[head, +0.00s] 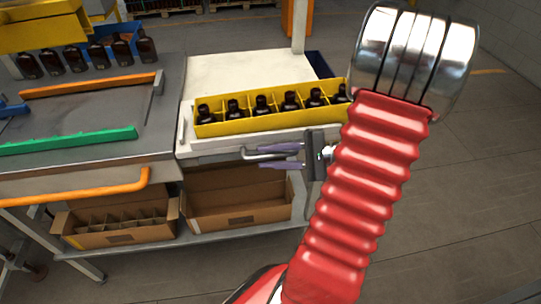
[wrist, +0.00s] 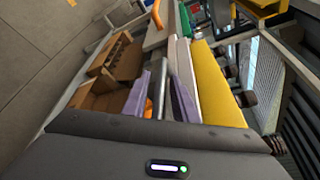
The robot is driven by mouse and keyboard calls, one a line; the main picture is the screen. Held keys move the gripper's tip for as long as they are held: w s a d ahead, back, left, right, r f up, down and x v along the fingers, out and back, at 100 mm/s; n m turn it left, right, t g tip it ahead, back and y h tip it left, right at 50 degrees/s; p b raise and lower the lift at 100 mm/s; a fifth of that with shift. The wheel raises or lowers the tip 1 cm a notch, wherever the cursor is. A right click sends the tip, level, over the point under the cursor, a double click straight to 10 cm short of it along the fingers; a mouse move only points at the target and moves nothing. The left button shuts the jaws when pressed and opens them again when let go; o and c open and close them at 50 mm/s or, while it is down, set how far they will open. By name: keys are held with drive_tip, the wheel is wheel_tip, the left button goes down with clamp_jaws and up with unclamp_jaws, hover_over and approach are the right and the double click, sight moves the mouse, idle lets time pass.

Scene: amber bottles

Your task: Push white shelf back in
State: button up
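The white shelf (head: 222,143) is a pale board at the front of the workbench, with a yellow divided crate (head: 262,124) of dark bottles on it. A grey metal bar handle (head: 254,157) runs along its front. My gripper (head: 267,157) comes from the right, with two purple fingers apart, one above and one below the handle. In the wrist view, the fingers (wrist: 162,100) stand apart with the grey bar between them. I cannot tell whether either finger touches it. The shelf's right end is partly hidden by my arm.
Left is a grey bench (head: 90,110) with a green rail (head: 68,141), an orange rail (head: 90,85) and an orange handle (head: 90,190). Cardboard boxes (head: 235,216) sit on a lower rack. Behind the crate is a bare white top (head: 235,75). Open floor lies right.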

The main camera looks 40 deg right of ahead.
clamp_jaws()
idle(0.3)
drive_tip(key=shift+f, duration=0.1)
drive_tip(key=w+d, duration=0.1)
drive_tip(key=w, duration=0.1)
drive_tip(key=shift+w+d, duration=0.3)
drive_tip(key=shift+d, duration=0.1)
drive_tip(key=shift+o, duration=0.9)
unclamp_jaws()
